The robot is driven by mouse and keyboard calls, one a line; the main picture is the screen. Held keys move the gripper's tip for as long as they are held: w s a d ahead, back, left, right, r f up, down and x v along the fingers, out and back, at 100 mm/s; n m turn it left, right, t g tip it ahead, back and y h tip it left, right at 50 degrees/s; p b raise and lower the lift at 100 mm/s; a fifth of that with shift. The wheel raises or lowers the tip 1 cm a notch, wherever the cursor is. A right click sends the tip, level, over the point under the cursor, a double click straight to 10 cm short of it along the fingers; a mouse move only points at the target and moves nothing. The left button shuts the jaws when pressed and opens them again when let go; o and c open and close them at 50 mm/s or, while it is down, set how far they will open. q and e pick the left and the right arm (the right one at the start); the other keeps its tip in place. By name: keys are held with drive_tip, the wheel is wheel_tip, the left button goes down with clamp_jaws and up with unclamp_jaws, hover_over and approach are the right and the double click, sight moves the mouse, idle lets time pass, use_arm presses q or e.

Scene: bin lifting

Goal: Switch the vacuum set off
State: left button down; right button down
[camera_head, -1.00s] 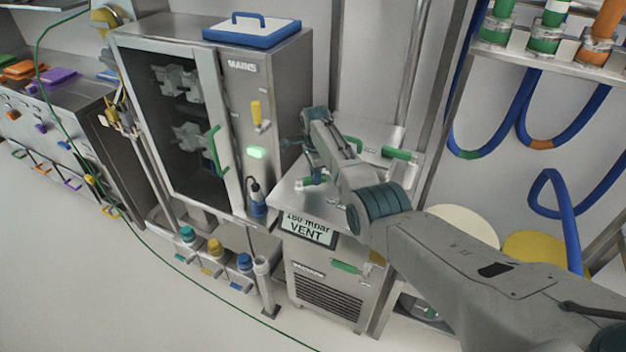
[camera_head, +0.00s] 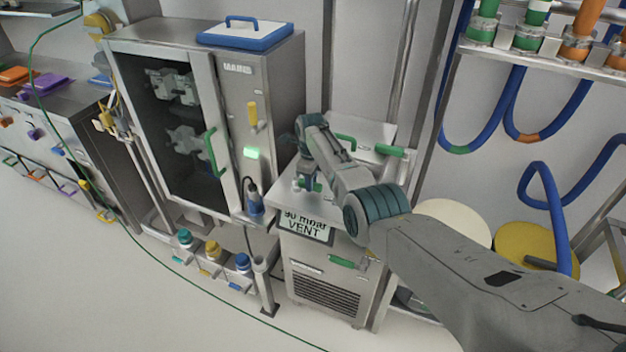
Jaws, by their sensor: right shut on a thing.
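The vacuum set is a steel cabinet (camera_head: 292,252) right of the glass-doored oven. Its tilted display (camera_head: 304,225) shows what looks like "90 mbar" and "VENT". A green handle (camera_head: 342,262) sits on its front, and a green-ended bar (camera_head: 390,150) stands at the back of its top. My right arm reaches in from the lower right, and my right gripper (camera_head: 307,184) points down over the left part of the cabinet top. It is shut on a small fitting there, mostly hidden by the gripper; bits of blue and green show. My left gripper is not in view.
The oven (camera_head: 278,85) carries a blue-rimmed white lid (camera_head: 244,32), a yellow lever (camera_head: 253,115) and a lit green button (camera_head: 251,153). Several capped bottles stand on a low rack (camera_head: 225,278). Blue hoses (camera_head: 553,215) hang at right.

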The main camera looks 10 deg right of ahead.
idle(0.6)
drive_tip(key=c, duration=1.3)
unclamp_jaws()
drive_tip(key=shift+a, duration=0.1)
wheel_tip(320, 180, up, 11)
drive_tip(key=shift+f+b, duration=0.1)
drive_tip(key=shift+b, duration=0.75)
drive_tip(key=shift+s, duration=0.1)
